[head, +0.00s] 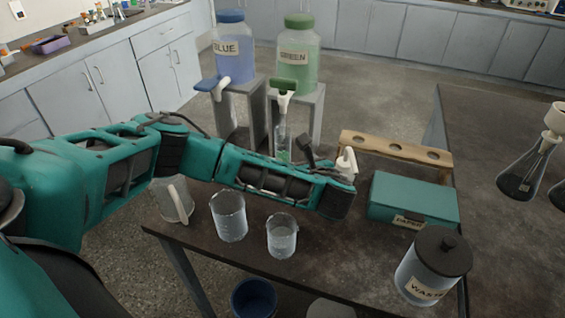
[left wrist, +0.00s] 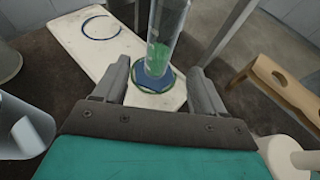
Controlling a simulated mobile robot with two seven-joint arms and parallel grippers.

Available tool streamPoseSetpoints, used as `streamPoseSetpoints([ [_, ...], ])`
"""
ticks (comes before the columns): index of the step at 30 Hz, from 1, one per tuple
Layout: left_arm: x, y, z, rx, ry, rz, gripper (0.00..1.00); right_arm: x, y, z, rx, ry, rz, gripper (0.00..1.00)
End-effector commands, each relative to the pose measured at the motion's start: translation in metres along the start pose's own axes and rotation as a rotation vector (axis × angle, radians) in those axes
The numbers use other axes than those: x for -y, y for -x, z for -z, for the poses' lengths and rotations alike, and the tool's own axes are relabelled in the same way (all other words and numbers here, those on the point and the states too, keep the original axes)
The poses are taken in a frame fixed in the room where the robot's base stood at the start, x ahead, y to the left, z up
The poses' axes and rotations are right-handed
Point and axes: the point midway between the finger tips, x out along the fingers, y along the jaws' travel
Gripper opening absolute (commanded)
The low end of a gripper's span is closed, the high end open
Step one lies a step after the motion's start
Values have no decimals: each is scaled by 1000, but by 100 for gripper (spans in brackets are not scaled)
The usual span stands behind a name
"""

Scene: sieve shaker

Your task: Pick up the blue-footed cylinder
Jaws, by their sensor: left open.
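The blue-footed cylinder (left wrist: 166,30) is clear glass with green content low inside. It stands upright on its blue foot (left wrist: 153,78), within a green ring on a white board (left wrist: 85,65). In the head view the cylinder (head: 283,140) shows below the green bottle's tap, its foot hidden behind my left arm. My left gripper (left wrist: 158,68) is open, with its fingers either side of the cylinder's lower part and gaps visible on both sides. In the head view its fingers are hidden by my arm. My right gripper is not in view.
The blue bottle (head: 231,60) and green bottle (head: 299,55) stand on pedestals behind. A wooden rack (head: 395,150), green box (head: 415,198) and waste jar (head: 432,265) are to the right. Beakers (head: 229,218) (head: 282,238) and a jug (head: 172,200) are near my arm.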

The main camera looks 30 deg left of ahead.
Motion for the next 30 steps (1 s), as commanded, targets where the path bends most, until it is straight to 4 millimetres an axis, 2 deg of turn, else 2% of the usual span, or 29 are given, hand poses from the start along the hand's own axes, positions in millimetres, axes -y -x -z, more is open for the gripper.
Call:
streamPoseSetpoints([
  [3,-1,-22,1,1,0,-3,71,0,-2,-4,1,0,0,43],
  [11,0,-42,1,1,1,-1,71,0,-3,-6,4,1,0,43],
  [18,-1,-78,4,2,1,-2,71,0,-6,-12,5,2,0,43],
  [22,-1,-87,4,-1,1,0,71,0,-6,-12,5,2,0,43],
  [28,-1,-87,3,-2,1,1,71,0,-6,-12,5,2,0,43],
  [30,-1,-87,3,-2,1,1,66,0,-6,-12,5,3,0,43],
])
